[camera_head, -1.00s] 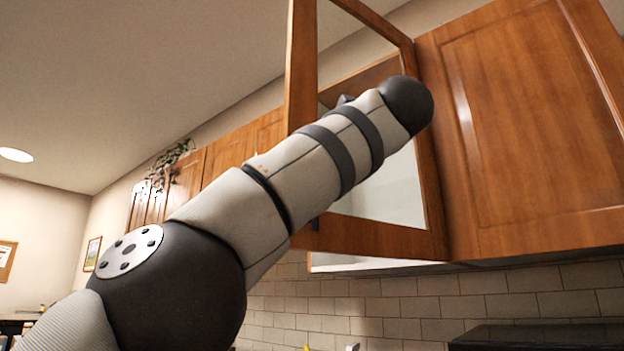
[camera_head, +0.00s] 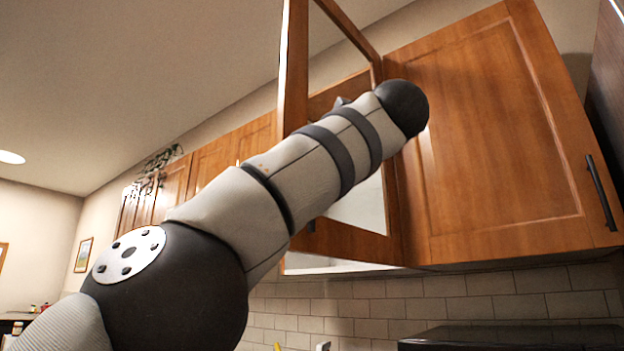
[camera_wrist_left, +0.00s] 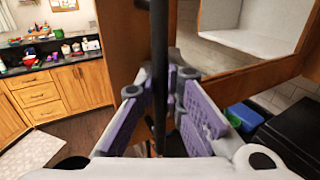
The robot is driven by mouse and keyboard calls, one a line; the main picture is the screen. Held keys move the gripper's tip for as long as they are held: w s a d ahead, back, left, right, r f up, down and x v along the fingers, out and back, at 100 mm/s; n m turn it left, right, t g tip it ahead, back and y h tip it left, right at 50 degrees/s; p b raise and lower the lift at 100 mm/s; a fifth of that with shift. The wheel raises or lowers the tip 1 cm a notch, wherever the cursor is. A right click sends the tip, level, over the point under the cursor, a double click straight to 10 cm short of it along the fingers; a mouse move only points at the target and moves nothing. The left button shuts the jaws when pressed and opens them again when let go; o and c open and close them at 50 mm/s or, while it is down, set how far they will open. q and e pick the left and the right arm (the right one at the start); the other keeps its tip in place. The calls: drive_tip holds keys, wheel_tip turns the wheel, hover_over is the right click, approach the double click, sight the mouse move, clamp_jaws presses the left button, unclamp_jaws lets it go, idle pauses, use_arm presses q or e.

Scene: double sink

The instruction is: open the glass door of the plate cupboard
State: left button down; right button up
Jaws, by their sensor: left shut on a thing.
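The glass door (camera_head: 292,75) of the plate cupboard, a wooden frame around a clear pane, stands swung outward in the head view. It also shows in the left wrist view (camera_wrist_left: 123,45), seen close up. My left arm crosses in front of it, and its gripper is hidden there. In the left wrist view my left gripper (camera_wrist_left: 160,100) is shut on the door's dark vertical bar handle (camera_wrist_left: 159,50), with the purple-grey fingers on either side of it. The cupboard's pale inside and shelf (camera_wrist_left: 255,40) show past the door. My right gripper is in neither view.
A closed wooden cupboard door (camera_head: 490,140) with a dark handle (camera_head: 601,195) adjoins on the right. A black box-like thing (camera_head: 510,338) stands below it. Tiled wall (camera_head: 470,290) lies underneath. Wooden floor and a counter with several items (camera_wrist_left: 55,55) show in the wrist view.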

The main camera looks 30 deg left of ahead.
use_arm(q)
drive_tip(key=c, duration=1.7)
unclamp_jaws()
drive_tip(key=shift+s+a, duration=0.1)
drive_tip(key=shift+s, duration=0.05)
drive_tip(key=shift+s+d, duration=0.1)
drive_tip(key=shift+d, duration=0.25)
drive_tip(key=v, duration=1.1)
drive_tip(key=shift+s, duration=0.2)
